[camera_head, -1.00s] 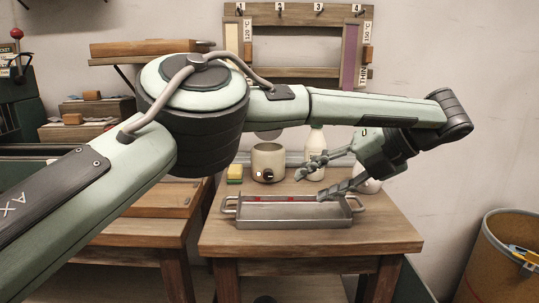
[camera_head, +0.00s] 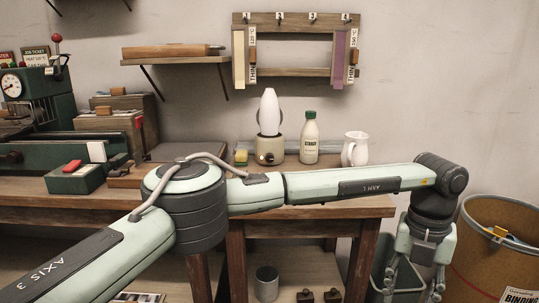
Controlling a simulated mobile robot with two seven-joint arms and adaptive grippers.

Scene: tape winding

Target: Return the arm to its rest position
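My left arm (camera_head: 345,187) comes in from the left and stretches across the front of the small table (camera_head: 380,209). It bends down at the wrist on the right. My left gripper (camera_head: 414,284) hangs downward past the table's right side, its two fingers spread apart with nothing visible between them. The fingertips are close to the bottom edge of the picture. My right arm and gripper are not in view.
The table holds a glue pot (camera_head: 268,147), a bottle (camera_head: 309,137), a white pitcher (camera_head: 355,149) and a sponge (camera_head: 241,156). A round bin (camera_head: 485,265) stands right of the gripper, a dark bin (camera_head: 384,262) at its left. A machine (camera_head: 35,95) stands far left.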

